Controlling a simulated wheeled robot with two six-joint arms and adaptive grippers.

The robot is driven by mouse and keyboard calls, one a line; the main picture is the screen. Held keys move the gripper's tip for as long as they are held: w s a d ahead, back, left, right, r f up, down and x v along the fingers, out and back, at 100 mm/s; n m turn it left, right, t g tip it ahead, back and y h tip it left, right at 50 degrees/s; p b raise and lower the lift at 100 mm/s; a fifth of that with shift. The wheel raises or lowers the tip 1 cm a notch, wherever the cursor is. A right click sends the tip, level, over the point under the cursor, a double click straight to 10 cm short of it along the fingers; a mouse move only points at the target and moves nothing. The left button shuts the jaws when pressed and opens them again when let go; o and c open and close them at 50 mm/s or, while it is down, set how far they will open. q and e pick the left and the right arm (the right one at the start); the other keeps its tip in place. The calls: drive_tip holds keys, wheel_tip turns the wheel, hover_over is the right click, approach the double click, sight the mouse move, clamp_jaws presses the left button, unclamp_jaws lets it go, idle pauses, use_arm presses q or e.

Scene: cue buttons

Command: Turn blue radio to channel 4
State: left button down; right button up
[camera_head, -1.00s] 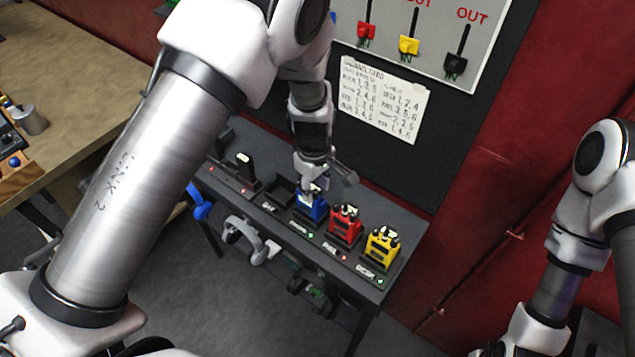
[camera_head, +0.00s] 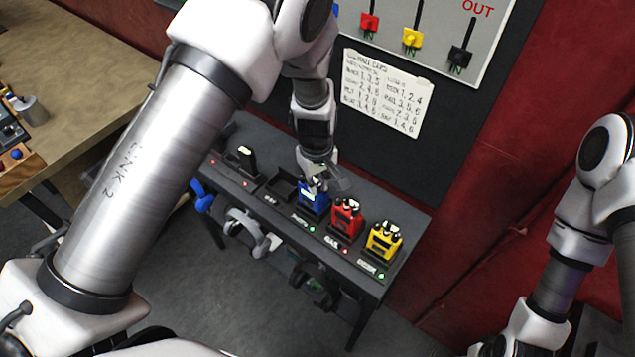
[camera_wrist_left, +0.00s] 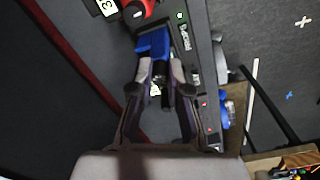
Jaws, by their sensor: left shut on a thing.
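The blue radio (camera_head: 313,203) stands in its slot on the dark bench, left of the red radio. Its body also shows in the left wrist view (camera_wrist_left: 152,44). My left gripper (camera_head: 316,184) is at the top of the blue radio, coming down from above. In the left wrist view my left gripper (camera_wrist_left: 160,72) has its fingers closed around a small part on top of the blue radio. The channel marking cannot be read. My right arm stands at the right edge, and its gripper is not clearly visible.
The red radio (camera_head: 346,219) and the yellow radio (camera_head: 383,240) stand close by to the right on the bench (camera_head: 398,208). An empty slot (camera_head: 279,186) is to the left. A white paper list (camera_head: 384,92) hangs on the dark wall. Headphones hang below the bench's front.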

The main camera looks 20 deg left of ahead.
use_arm(q)
drive_tip(key=shift+r, duration=0.1)
drive_tip(key=c, duration=1.1)
unclamp_jaws()
wheel_tip(320, 180, up, 12)
drive_tip(key=shift+s+a+f, duration=0.1)
drive_tip(key=shift+c, duration=0.2)
